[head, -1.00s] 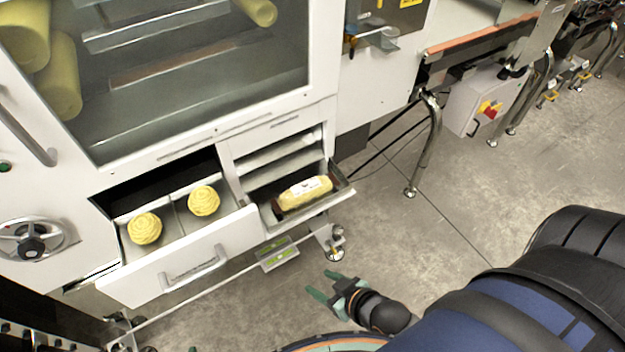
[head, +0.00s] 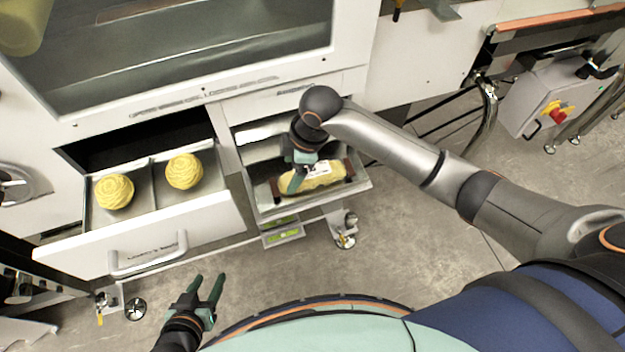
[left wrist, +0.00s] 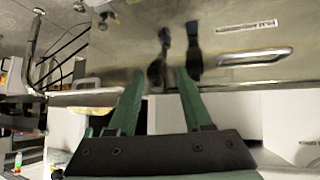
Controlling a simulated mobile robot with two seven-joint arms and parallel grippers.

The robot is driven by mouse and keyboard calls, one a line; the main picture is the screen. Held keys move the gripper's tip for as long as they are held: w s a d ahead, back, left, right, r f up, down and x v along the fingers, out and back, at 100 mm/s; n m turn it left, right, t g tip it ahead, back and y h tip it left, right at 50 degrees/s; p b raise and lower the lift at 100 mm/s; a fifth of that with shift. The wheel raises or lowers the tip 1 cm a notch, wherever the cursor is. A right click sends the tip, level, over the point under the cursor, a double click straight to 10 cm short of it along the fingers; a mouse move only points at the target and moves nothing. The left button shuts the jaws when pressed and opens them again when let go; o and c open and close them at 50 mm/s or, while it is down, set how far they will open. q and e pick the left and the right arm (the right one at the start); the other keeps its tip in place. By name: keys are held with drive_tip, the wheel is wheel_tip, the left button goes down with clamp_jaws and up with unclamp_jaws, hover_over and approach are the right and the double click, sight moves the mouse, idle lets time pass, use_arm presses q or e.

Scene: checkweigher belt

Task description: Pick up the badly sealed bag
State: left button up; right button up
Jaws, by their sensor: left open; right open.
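A yellow bag with a white label (head: 325,174) lies in the small pulled-out tray (head: 350,187) in the head view. I cannot make out its seal. My right gripper (head: 306,174) is open and reaches down over the left part of the bag, hiding some of it; I cannot tell whether it touches. My left gripper (head: 211,290) is open and empty, low in front of the wide drawer. Its two green fingers stand apart with nothing between them in the left wrist view (left wrist: 160,78).
The wide open drawer (head: 150,239) left of the tray holds two round yellow bundles (head: 115,191) (head: 184,171). A windowed cabinet (head: 190,60) rises behind. A box with a red knob (head: 557,112) is at the right. The floor in front is clear.

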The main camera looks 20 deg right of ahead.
sight(312, 171)
drive_tip(key=d+r+h, duration=0.1)
drive_tip(key=w+d+r+n+h, duration=0.1)
drive_tip(key=d, duration=0.1)
drive_tip(key=d+r+n+g+b, duration=0.1)
drive_tip(key=d+r, duration=0.1)
drive_tip(key=shift+w+h, duration=0.4)
drive_tip(key=shift+d+f, duration=0.1)
drive_tip(key=shift+f, duration=0.2)
wheel_tip(312, 171, down, 6)
drive_tip(key=shift+w+r+b, duration=0.15)
drive_tip(key=shift+b, duration=0.6)
drive_tip(key=shift+f, duration=0.5)
wheel_tip(312, 171, down, 5)
drive_tip(key=shift+r+b, duration=0.1)
drive_tip(key=shift+b, duration=0.55)
use_arm(q)
drive_tip(key=f, duration=0.1)
drive_tip(key=d+f, duration=0.1)
drive_tip(key=shift+w+d+f, duration=0.25)
drive_tip(key=shift+w+f, duration=0.1)
drive_tip(key=shift+f, duration=0.05)
drive_tip(key=shift+s, duration=0.1)
